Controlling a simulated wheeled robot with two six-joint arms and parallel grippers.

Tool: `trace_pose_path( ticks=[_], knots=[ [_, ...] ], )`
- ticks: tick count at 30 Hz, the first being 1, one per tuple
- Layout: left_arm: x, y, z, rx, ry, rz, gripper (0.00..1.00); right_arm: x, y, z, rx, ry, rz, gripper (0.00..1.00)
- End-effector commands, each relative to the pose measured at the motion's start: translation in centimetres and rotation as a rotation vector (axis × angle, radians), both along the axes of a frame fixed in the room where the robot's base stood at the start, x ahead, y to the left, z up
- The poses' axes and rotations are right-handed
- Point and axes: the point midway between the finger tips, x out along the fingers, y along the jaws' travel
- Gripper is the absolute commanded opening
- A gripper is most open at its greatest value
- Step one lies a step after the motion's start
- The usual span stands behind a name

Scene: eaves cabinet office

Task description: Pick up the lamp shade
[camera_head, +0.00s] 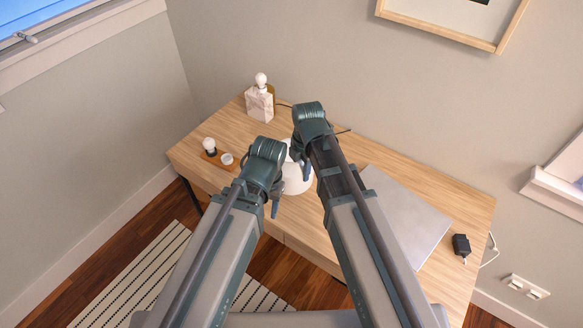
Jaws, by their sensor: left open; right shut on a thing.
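The white, rounded lamp shade (296,182) is on or just above the middle of the desk, partly hidden behind my arms. My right gripper (304,165) is at the shade's upper right side, shut on it; the contact itself is mostly hidden. My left gripper (271,198) is open at the shade's left side; I cannot tell whether it touches. A marble lamp base (260,106) with a bare bulb (261,80) on top stands at the back left of the desk.
The wooden desk (400,189) holds a small board (216,162) with a bulb (209,144) and white cup (227,158) at left. A grey flat panel (410,215) and black charger (461,245) lie at right. A wall stands close behind the desk.

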Motion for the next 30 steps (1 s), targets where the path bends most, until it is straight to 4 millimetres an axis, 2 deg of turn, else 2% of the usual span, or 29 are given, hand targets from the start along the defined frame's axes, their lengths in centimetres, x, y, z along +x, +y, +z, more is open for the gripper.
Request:
trace_pose_path(
  ticks=[8,14,20,30],
  knots=[
    [0.0,0.0,0.1,0.000,0.000,0.000,0.50,0.0,0.0,0.1,0.001,-0.001,0.000,0.00],
    [0.0,0.0,1.1,0.000,0.000,0.000,0.50,0.0,0.0,1.1,0.001,-0.001,0.000,0.00],
    [0.0,0.0,3.5,0.000,0.000,0.000,0.50,0.0,0.0,3.5,0.001,-0.001,0.000,0.00],
    [0.0,0.0,8.8,0.000,0.000,0.000,0.50,0.0,0.0,8.8,0.001,-0.001,0.000,0.00]
  ],
)
